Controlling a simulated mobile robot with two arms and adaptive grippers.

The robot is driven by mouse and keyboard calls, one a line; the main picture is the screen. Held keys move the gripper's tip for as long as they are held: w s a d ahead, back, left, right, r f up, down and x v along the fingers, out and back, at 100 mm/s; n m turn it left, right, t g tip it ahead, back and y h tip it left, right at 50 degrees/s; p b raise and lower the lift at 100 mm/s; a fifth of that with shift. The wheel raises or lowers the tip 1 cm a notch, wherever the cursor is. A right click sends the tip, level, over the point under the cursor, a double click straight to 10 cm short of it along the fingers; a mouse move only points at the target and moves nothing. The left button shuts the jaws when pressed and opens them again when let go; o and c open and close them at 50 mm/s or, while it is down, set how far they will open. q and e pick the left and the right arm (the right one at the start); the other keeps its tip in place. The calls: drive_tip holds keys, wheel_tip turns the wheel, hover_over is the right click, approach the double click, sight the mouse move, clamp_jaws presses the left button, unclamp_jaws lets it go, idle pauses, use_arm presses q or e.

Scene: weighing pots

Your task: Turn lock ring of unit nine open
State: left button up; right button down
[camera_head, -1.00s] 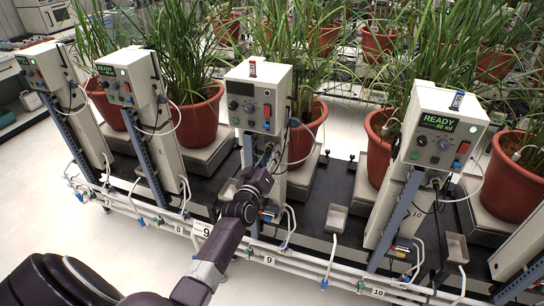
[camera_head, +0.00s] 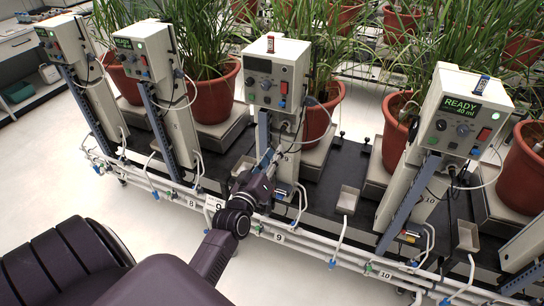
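Unit nine (camera_head: 273,78) is the pale box with a dark, blank display in the middle of the camera_head view. It has knobs and a red button on its front. A number 9 label (camera_head: 279,238) is on the white pipe below it. My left gripper (camera_head: 270,157) is in front of unit nine's lower part, below the box and near the connector under it. The fingers are small and partly hidden by the wrist, so I cannot tell if they are open, shut or touching anything. The lock ring cannot be made out clearly. My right gripper is not in view.
Unit ten (camera_head: 459,118) stands to the right, its green display reading READY 40 ml. Two more units with lit displays stand at the left. Potted plants (camera_head: 217,95) stand behind. White pipes (camera_head: 320,248) and hoses run along the front. The floor at the left is clear.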

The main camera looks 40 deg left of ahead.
use_arm(q)
drive_tip(key=shift+s+d, duration=0.1)
drive_tip(key=shift+s, duration=0.35)
drive_tip(key=shift+w, duration=0.1)
drive_tip(key=m+b, duration=0.2)
approach(288, 132)
drive_tip(key=shift+x, duration=4.05)
drive_tip(key=shift+r, duration=0.1)
clamp_jaws()
